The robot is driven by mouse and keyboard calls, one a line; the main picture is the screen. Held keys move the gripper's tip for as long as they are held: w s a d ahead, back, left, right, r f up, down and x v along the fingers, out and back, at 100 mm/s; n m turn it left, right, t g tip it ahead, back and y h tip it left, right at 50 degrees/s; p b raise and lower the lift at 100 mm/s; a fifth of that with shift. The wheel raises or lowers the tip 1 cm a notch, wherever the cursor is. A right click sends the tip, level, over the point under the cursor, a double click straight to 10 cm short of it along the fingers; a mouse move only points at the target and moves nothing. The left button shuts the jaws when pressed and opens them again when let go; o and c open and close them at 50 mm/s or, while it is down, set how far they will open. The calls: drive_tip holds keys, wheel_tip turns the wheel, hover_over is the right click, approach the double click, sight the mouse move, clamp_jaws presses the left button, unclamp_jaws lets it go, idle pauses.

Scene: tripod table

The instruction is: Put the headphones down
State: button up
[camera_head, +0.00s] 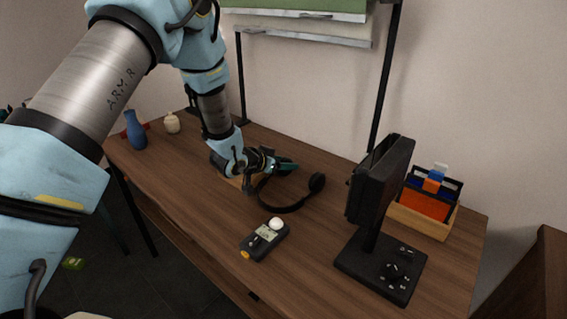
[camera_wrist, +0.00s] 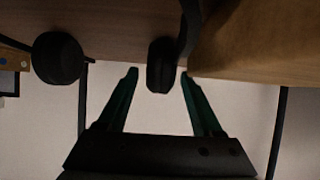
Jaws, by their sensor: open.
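The black headphones (camera_head: 283,208) lie on the brown wooden table (camera_head: 210,219), with one ear cup to the right and the other end by my gripper. My gripper (camera_head: 286,166) is low over the table behind the band. In the wrist view, my gripper (camera_wrist: 158,80) has its two green fingers spread apart. One ear cup of the headphones (camera_wrist: 160,66) sits between the fingertips, with a gap to each finger. The other ear cup is at the left of that view. In the head view my gripper partly hides the near ear cup.
A handheld meter (camera_head: 264,240) with a white round object (camera_head: 276,224) lies in front of the headphones. A black screen on a stand (camera_head: 381,180) and a wooden organizer box (camera_head: 420,221) stand to the right. A blue vase (camera_head: 135,130) and cream pot (camera_head: 172,123) stand far left.

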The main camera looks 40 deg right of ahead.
drive_tip(key=shift+r, duration=0.25)
drive_tip(key=b+v, duration=0.1)
drive_tip(key=v, duration=1.1)
drive_tip(key=shift+f+b, duration=0.15)
drive_tip(key=shift+b, duration=0.2)
